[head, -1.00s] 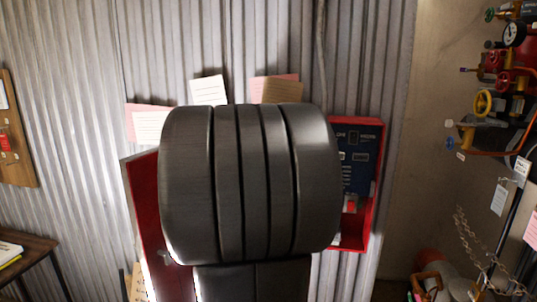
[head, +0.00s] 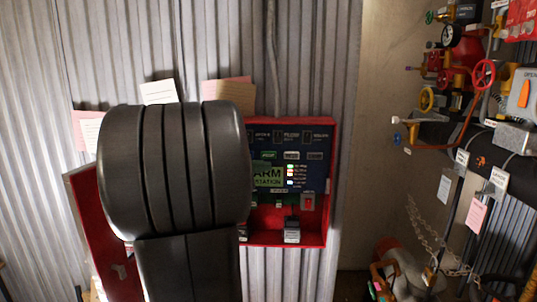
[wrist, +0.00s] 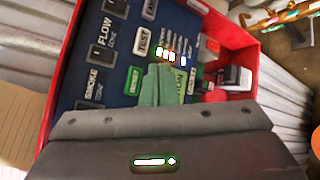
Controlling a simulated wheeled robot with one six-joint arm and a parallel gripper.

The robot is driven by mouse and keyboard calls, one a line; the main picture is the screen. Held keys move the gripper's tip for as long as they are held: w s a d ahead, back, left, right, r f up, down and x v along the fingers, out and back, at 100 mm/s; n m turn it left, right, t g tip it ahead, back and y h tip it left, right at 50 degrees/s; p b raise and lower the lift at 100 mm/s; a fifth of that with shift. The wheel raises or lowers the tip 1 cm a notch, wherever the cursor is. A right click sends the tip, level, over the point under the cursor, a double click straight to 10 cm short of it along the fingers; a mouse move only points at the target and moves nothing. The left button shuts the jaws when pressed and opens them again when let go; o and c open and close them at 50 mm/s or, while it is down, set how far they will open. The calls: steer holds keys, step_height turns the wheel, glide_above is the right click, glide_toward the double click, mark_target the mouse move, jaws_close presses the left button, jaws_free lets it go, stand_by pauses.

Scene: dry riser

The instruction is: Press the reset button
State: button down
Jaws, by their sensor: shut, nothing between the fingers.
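The open red alarm cabinet (head: 331,180) on the corrugated wall holds a dark blue panel. A small green-framed button (head: 268,155), which appears to be the reset button, sits left of two white-framed ones. In the wrist view this green button (wrist: 135,79) is just left of my fingers, and its lettering is hard to read. My gripper (wrist: 160,72) is shut and empty, pointing at the panel beside the button. Whether it touches the panel cannot be told. In the head view my arm hides the gripper and the cabinet's left part.
The cabinet door (head: 105,235) hangs open at the left. A red switch (head: 308,203) and a white box (head: 292,231) are low in the cabinet. Pipes and valves (head: 460,80) crowd the right wall. Paper notes (head: 230,93) are above the cabinet.

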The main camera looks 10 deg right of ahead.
mark_target(273, 157)
steer(key=shift+w+d+p, duration=0.1)
steer(key=shift+w+d, duration=0.15)
steer(key=shift+w, duration=0.6)
steer(key=shift+w+d+p, duration=0.1)
steer(key=shift+w+d, duration=0.15)
steer(key=shift+w, duration=0.6)
steer(key=shift+w+d+p, duration=0.1)
steer(key=shift+w+d, duration=0.15)
steer(key=shift+w, duration=0.6)
steer(key=shift+w+d, duration=0.1)
steer(key=shift+w, duration=0.3)
steer(key=shift+w+d, duration=0.1)
steer(key=shift+w, duration=0.4)
stand_by(0.6)
stand_by(0.4)
steer(key=shift+s+a+b, duration=0.25)
steer(key=shift+s+b, duration=0.4)
steer(key=shift+s, duration=0.3)
